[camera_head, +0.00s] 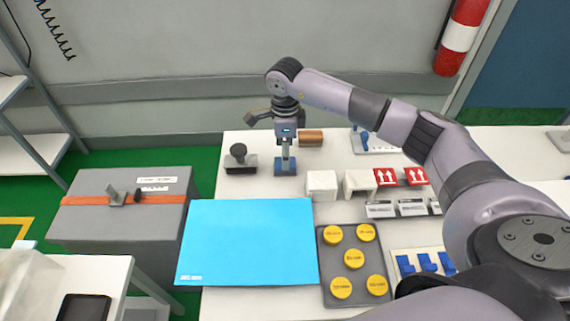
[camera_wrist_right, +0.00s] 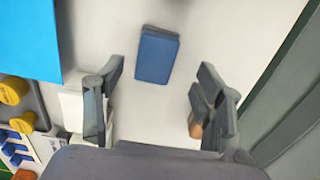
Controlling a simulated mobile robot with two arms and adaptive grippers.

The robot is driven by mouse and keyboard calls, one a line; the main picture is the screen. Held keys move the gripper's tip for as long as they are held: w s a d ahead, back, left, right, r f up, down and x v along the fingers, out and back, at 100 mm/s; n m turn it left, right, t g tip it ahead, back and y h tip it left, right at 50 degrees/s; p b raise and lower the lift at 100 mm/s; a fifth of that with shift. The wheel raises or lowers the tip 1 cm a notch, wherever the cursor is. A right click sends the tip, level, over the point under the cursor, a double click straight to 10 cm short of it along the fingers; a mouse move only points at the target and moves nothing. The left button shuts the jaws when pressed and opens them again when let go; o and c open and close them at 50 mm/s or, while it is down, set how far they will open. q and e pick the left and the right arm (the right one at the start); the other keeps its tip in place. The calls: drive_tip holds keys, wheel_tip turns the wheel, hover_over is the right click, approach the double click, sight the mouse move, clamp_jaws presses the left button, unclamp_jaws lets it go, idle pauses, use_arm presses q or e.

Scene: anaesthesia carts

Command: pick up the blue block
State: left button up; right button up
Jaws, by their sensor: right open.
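The blue block (camera_head: 285,168) lies on the white table near its back edge. In the right wrist view the blue block (camera_wrist_right: 157,55) is a flat slab ahead of the fingers, with clear table around it. My right gripper (camera_head: 286,142) is above the block, pointing down. In the right wrist view the right gripper (camera_wrist_right: 162,78) has its fingers wide apart, with nothing between them. A grey upright part hides some of the block in the head view. My left gripper is not in view.
A dark stamp-like object (camera_head: 240,160) stands left of the block. A brown cylinder (camera_head: 311,138) lies behind right, and a white block (camera_head: 321,185) sits front right. A bright blue mat (camera_head: 248,240) and a grey tray (camera_head: 333,270) with yellow discs lie nearer.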

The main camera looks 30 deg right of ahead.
drive_tip(key=shift+s+a+f+p, duration=0.1)
drive_tip(key=shift+f+p, duration=0.2)
drive_tip(key=shift+f, duration=0.85)
drive_tip(key=shift+s+a+f+p, duration=0.1)
drive_tip(key=shift+f+p, duration=0.2)
drive_tip(key=shift+f, duration=0.85)
drive_tip(key=c, duration=1.2)
